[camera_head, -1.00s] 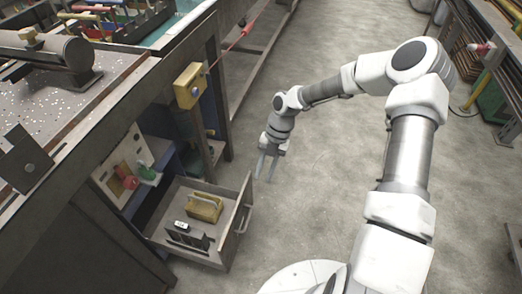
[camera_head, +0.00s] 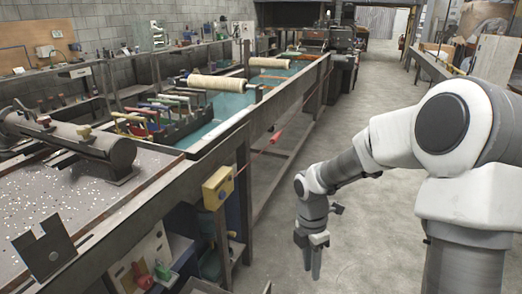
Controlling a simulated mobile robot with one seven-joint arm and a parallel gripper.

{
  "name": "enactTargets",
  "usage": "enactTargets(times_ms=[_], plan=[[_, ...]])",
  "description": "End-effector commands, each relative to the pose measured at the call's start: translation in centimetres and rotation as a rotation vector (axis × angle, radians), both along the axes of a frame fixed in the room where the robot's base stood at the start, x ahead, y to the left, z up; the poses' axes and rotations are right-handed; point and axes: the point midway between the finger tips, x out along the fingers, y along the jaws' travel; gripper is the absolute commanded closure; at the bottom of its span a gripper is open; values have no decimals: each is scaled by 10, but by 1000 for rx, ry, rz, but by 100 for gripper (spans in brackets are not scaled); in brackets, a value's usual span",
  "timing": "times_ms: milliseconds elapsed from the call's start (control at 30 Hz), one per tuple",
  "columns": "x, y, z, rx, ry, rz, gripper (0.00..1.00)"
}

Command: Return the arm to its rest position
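My arm is folded at the right of the head view, its forearm reaching left and its wrist pointing down. My gripper (camera_head: 312,262) hangs over the bare floor to the right of the workbench, apart from it. Its fingers point down, and nothing shows between or below them. The fingers overlap in this view, so their gap is hard to judge.
A long workbench (camera_head: 288,100) with a grey pipe (camera_head: 75,139) and a tool rack (camera_head: 160,118) runs along the left. A yellow box (camera_head: 217,187) sticks out from its side. A drawer edge (camera_head: 205,286) shows at the bottom. The floor aisle (camera_head: 375,115) is clear.

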Motion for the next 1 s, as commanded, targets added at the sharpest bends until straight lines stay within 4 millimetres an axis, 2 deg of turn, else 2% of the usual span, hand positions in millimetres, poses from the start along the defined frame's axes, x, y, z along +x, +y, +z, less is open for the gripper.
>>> enactTargets(times_ms=[100,500,800,1000], plan=[[-10,-7,32,-70,-68,-159,70],[-60,-25,127,-148,-341,-795,70],[-110,-30,178,-18,-511,-1299,70],[-145,-27,199,164,-544,-1650,70]])
